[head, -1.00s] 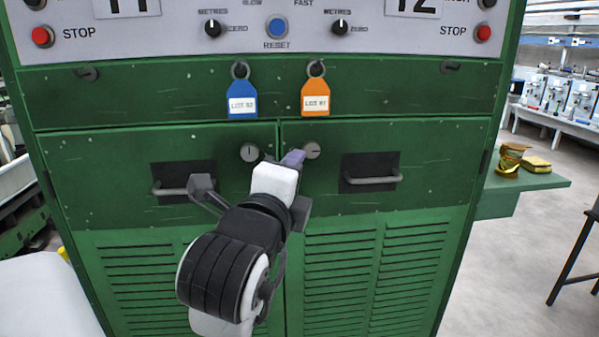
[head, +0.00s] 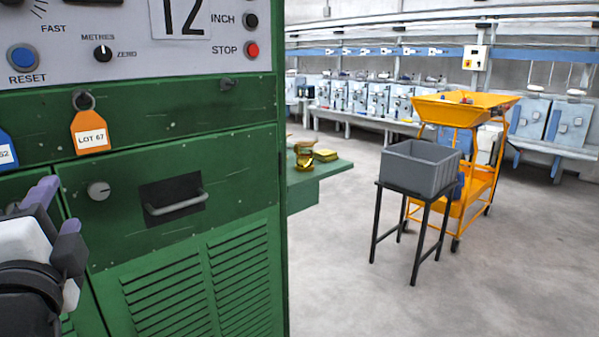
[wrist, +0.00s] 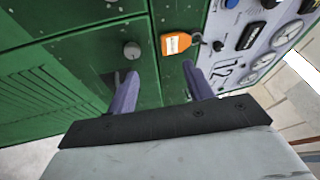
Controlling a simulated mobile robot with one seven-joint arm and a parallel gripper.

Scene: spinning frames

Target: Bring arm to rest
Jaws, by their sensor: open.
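My gripper shows at the left edge of the head view, partly cut off, in front of the green cabinet (head: 170,245). In the wrist view my gripper (wrist: 162,92) has its two purple fingers spread apart with nothing between them. An orange tag (head: 90,134) marked LOT 67 hangs from a hook on the cabinet's upper panel. The tag also shows in the wrist view (wrist: 176,44), beyond the fingertips. A round lock knob (head: 98,191) and a bar handle (head: 174,203) are on the cabinet door.
A blue tag (head: 6,152) is cut off at the left. A green side shelf (head: 318,184) holds yellow items. To the right, a grey bin (head: 420,170) stands on a black stand, with a yellow cart (head: 468,150) behind it. The floor in front is clear.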

